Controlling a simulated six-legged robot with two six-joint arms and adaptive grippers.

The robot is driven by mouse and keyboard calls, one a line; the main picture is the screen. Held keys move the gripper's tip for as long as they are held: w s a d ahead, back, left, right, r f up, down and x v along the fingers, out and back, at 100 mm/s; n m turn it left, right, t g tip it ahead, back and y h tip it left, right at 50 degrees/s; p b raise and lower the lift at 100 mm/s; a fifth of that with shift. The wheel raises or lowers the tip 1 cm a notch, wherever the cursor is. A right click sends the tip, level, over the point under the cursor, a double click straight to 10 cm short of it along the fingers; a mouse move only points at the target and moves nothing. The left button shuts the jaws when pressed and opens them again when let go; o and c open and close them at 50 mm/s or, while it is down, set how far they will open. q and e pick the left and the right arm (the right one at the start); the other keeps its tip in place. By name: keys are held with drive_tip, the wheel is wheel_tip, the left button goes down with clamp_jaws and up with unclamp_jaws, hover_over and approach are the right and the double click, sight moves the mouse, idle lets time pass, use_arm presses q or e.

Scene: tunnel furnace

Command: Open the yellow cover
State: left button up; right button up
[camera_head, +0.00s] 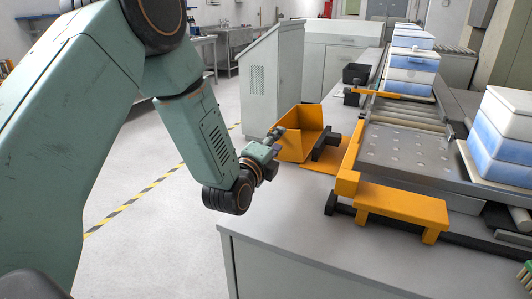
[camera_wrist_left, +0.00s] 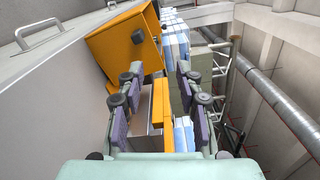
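The yellow cover (camera_head: 296,148), an angular box-like piece, stands at the left edge of the grey table beside the conveyor. A yellow box-like piece, seemingly this cover, shows at upper left in the left wrist view (camera_wrist_left: 112,46), with a dark knob on it. My left gripper (camera_head: 270,146) is close to the cover's left side in the head view and partly overlaps it. In the left wrist view its two padded fingers (camera_wrist_left: 158,92) are wide apart with nothing held between them. I cannot tell whether they touch the cover. My right gripper is not in view.
A metal conveyor plate (camera_head: 405,150) and a yellow bench-like bracket (camera_head: 402,206) lie right of the cover. Blue-and-white boxes (camera_head: 505,130) stand at the right. A grey cabinet (camera_head: 271,75) stands behind. The floor at left is open, crossed by striped tape.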

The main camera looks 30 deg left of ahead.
use_arm(q)
drive_tip(key=s, duration=0.6)
drive_tip(key=shift+s+d, duration=0.2)
drive_tip(key=shift+s, duration=0.1)
drive_tip(key=shift+w+f, duration=0.15)
